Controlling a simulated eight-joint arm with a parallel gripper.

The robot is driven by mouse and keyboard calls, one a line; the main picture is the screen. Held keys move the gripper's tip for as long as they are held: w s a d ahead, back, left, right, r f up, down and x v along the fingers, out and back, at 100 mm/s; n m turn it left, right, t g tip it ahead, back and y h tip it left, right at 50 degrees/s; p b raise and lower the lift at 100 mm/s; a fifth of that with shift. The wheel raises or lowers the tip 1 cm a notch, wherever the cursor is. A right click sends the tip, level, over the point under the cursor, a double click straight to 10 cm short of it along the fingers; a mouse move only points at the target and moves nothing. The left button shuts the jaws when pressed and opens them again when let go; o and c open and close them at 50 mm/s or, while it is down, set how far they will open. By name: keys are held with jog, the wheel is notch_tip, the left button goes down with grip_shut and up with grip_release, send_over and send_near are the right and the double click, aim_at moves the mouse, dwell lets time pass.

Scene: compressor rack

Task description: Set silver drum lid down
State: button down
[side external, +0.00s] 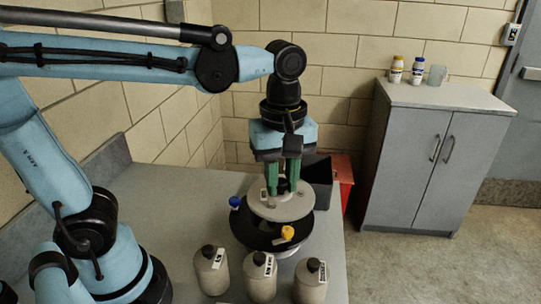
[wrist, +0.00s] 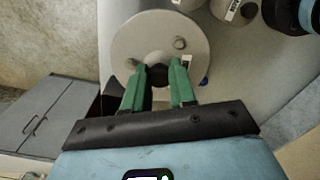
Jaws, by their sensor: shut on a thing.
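The silver drum lid (side external: 290,211) is a round grey disc with a dark central knob and small bolts on top. My gripper (side external: 283,188) points straight down with its green fingers closed around the knob. The lid lies level over a wider black round tray (side external: 254,236); whether it touches the tray or hangs just above it I cannot tell. In the wrist view the lid (wrist: 130,42) shows beyond my gripper (wrist: 159,75), whose fingers hide part of the knob.
A blue-capped vial (side external: 234,203) and a yellow-capped vial (side external: 287,233) sit at the tray's rim. Several grey labelled bottles (side external: 260,277) stand in front on the bench. A dark box (side external: 318,182) and a red bin (side external: 342,178) stand behind. A grey cabinet (side external: 420,160) is at right.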

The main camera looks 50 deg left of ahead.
jog(key=w+a+f+n, duration=0.2)
jog(key=w+a, duration=0.1)
jog(key=a, duration=0.5)
jog(key=w+a+f+n, duration=0.2)
jog(key=a+n, duration=0.1)
jog(key=a, duration=0.4)
jog(key=w+a+f+n, duration=0.2)
jog(key=w+a, duration=0.1)
jog(key=a, duration=0.5)
jog(key=shift+s+f, duration=0.2)
jog(key=shift+f, duration=4.6)
jog(key=c, duration=1.4)
grip_release()
jog(key=shift+f, duration=0.15)
jog(key=o, duration=0.5)
